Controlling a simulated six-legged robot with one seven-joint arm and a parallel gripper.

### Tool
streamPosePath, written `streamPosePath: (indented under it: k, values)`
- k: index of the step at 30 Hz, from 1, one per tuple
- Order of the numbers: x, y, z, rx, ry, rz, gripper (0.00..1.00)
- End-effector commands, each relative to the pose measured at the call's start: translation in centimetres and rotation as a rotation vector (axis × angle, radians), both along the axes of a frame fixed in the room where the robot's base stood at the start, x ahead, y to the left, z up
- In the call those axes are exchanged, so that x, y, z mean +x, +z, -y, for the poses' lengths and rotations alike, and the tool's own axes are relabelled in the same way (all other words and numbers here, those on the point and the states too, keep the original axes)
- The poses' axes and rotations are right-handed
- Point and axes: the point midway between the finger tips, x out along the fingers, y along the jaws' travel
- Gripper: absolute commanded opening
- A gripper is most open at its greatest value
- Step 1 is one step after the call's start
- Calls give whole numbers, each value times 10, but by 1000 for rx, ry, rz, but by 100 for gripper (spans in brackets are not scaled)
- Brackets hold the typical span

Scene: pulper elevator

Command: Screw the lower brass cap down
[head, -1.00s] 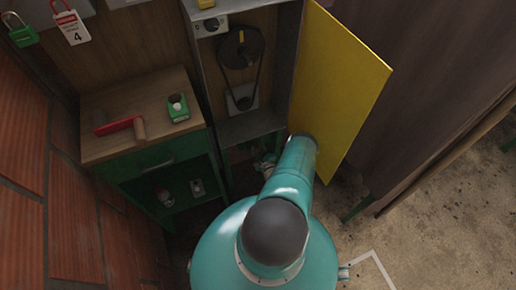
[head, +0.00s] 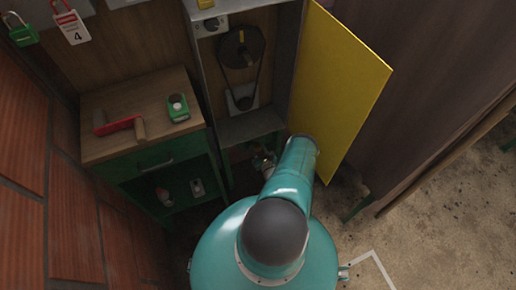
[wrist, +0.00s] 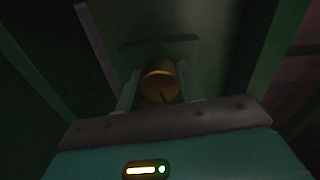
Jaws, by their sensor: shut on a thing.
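The lower brass cap (wrist: 159,84) shows in the middle of the wrist view as a round gold-brown knob with a dark mark near its lower edge. My gripper (wrist: 160,92) is around it, one pale finger on each side, shut on the cap. A flat dark plate stands behind the cap. The light is dim, so the thread and how far down the cap sits cannot be told. In the head view my teal arm reaches down below the open cabinet and hides the cap and the gripper.
A yellow door (head: 340,85) stands open right of the grey cabinet with a belt and pulley (head: 241,50). A wooden bench (head: 155,88) at left holds a red-handled tool (head: 120,125) and a green box (head: 178,108). Green frame posts flank my gripper.

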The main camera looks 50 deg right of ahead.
Motion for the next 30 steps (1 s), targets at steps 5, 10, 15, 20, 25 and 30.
streamPosePath:
  k: [5, 10, 15, 20, 25, 30]
  values:
    - [1, 0, 0, 29, 1, 18, 15]
    - [1, 0, 0, 35, 1, 22, 15]
    - [1, 0, 0, 35, 1, 22, 15]
    - [1, 0, 0, 35, 1, 22, 53]
    - [0, 0, 0, 34, 1, 21, 59]
    - [-1, 0, -1, 34, 1, 21, 59]
